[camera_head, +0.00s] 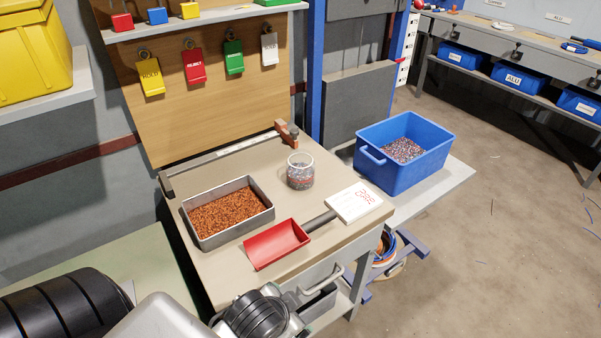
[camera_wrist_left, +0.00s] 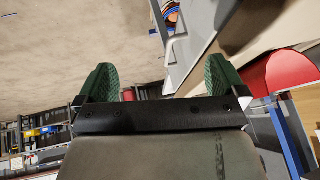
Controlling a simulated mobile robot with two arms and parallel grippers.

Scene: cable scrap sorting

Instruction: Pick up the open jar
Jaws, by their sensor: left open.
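The open jar (camera_head: 300,171) is clear and stands upright on the workbench, partly filled with dark and reddish bits. It stands behind the red scoop and to the right of the grey tray. In the head view parts of my arm show at the bottom edge, but no fingertips can be made out there. In the left wrist view my left gripper (camera_wrist_left: 162,85) is open, with two green fingers wide apart and nothing between them. The jar does not show in the left wrist view. My right gripper is not in view.
A grey tray (camera_head: 264,211) of copper granules, a red scoop (camera_head: 275,245) with a dark handle and a white notepad (camera_head: 354,203) lie on the workbench (camera_head: 235,266). A blue bin (camera_head: 399,176) stands right of the bench. A clamp (camera_head: 287,134) sits at the back edge.

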